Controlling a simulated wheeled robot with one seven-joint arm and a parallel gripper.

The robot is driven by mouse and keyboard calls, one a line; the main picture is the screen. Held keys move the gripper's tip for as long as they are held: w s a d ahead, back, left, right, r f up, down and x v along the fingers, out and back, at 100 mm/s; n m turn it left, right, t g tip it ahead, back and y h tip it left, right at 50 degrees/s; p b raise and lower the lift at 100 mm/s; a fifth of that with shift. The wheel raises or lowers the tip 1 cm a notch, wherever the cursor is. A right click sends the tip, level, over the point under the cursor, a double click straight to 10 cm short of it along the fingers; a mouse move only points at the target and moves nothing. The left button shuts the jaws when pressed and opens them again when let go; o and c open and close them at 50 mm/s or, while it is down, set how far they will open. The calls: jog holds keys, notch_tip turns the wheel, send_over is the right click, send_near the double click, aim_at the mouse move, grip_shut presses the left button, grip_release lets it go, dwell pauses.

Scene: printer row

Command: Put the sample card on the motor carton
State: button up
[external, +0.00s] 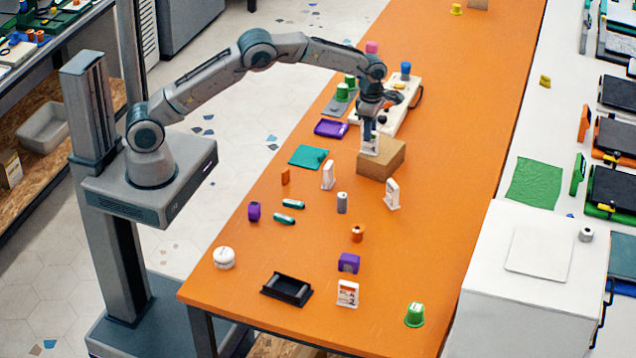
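The brown motor carton (383,164) stands on the orange table below my gripper. My gripper (369,138) points down over the carton's back left part. A white sample card (370,147) with small dark print is upright between its fingertips, and the fingers look shut on its upper part. The card's lower edge is at or just above the carton top; I cannot tell whether it touches.
A white power strip-like board (396,118) lies behind the carton. Small bottles, spools and a black tray (287,289) are spread in front. The table's right side is mostly clear.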

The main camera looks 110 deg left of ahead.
notch_tip(320, 180, up, 8)
jog(key=shift+r+b, duration=0.25)
jog(key=shift+b, duration=0.2)
jog(key=s+d+r+m+t, duration=0.1)
jog(key=s+d+r+m, duration=0.25)
jog(key=d+m, duration=0.35)
jog(key=s+d+r+m, duration=0.2)
jog(key=d+r+m, duration=0.25)
jog(key=d, duration=0.45)
jog(key=s+d+r+m+t, duration=0.1)
jog(key=s+d+r+m, duration=0.2)
jog(key=d+r+m, duration=0.3)
jog(key=s+d+f+m, duration=0.2)
jog(key=s+d+m, duration=0.6)
jog(key=s, duration=0.3)
jog(key=s+d+f+m+t, duration=0.1)
jog(key=s+d+f+m, duration=0.2)
jog(key=s+d+m, duration=0.6)
jog(key=shift+s+f+m, duration=0.35)
jog(key=shift+s+m, duration=0.4)
jog(key=shift+s, duration=0.15)
